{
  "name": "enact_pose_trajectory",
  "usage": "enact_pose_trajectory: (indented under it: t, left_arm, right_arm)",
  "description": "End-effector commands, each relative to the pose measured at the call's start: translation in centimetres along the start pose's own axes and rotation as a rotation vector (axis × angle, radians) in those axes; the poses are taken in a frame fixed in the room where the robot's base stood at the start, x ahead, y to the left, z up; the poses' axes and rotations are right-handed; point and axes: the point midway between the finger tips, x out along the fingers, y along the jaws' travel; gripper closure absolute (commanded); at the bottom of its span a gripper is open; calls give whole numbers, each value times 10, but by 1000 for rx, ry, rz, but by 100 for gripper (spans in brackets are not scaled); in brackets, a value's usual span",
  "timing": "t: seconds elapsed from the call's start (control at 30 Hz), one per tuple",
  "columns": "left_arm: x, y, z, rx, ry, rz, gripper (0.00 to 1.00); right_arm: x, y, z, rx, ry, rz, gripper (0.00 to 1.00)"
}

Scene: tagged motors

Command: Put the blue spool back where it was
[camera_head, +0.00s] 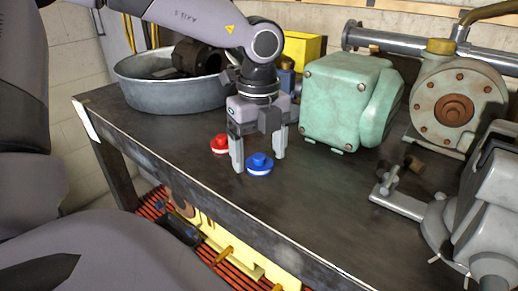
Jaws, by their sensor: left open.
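The blue spool (259,165) stands upright on the dark tabletop near the front edge. A white band shows around its lower part. My left gripper (258,163) is open, pointing down, with one finger to the left of the blue spool and the other behind it to the right. I cannot tell whether a finger touches it. A red spool (219,144) with a white band stands just behind and left of the left finger. My right gripper is not in view.
A metal basin (170,97) with a dark motor in it stands at the back left. A green motor (342,105) stands right of my gripper, a grey machine (480,215) at the right. The tabletop (320,195) is bare at the front middle.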

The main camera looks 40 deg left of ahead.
Motion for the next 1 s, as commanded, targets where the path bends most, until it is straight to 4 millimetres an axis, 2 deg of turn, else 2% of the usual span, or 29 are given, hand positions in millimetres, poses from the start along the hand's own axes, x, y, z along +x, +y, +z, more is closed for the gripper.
enact_pose_trajectory:
  t: [0.5, 0.7, 1.0]
  left_arm:
    - [-102, 0, 0, -1, -2, -2, 21]
    - [-119, 0, 0, 1, 0, -1, 21]
    - [-121, 0, 0, 1, 0, 0, 21]
  right_arm:
    - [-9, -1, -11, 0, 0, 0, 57]
    - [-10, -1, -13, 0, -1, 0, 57]
    - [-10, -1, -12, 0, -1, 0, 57]
